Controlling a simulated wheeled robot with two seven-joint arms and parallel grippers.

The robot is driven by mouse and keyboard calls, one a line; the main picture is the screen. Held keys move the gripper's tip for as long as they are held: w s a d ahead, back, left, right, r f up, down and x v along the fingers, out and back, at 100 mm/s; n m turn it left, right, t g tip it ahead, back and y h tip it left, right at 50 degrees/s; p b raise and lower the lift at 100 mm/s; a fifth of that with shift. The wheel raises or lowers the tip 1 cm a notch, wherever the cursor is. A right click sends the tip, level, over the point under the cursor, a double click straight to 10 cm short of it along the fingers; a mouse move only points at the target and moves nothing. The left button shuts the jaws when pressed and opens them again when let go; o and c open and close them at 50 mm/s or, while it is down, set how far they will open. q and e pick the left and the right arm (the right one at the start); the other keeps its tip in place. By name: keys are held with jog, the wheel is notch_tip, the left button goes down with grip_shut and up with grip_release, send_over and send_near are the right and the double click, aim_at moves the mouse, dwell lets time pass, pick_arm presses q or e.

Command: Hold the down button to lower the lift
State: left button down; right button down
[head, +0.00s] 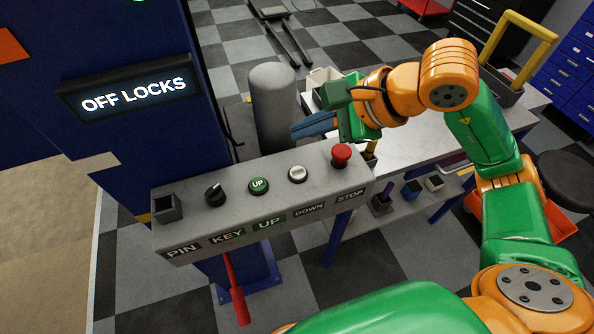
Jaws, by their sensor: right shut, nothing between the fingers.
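The grey control box (225,211) is fixed to the blue lift post (120,135). The white DOWN button (297,174) sits on its top, between the green UP button (258,186) and the red STOP button (341,155). Nothing covers the DOWN button. The display (130,95) on the post reads OFF LOCKS. My right gripper (300,128) is shut and empty. It appears above and behind the DOWN button, apart from it, with its fingers pointing left. My left gripper is out of view.
A black key switch (215,194) and a square PIN socket (167,208) are on the box's left. A grey cylinder (272,105) stands behind the box. A workbench (410,140) with a yellow-handled tote (505,85) is at right. A red handle (235,290) hangs below.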

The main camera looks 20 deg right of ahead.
aim_at(304, 173)
notch_tip(304, 173, down, 8)
jog(key=b, duration=0.6)
jog(key=shift+r, duration=0.15)
jog(key=shift+b, duration=0.3)
dwell(1.2)
jog(key=shift+f+b, duration=0.45)
jog(key=shift+b, duration=0.05)
jog(key=shift+s+f+b, duration=0.1)
jog(key=shift+f+b, duration=0.35)
jog(key=shift+b, duration=0.05)
dwell(0.5)
dwell(3.5)
jog(key=shift+r+p, duration=0.65)
jog(key=shift+r, duration=0.2)
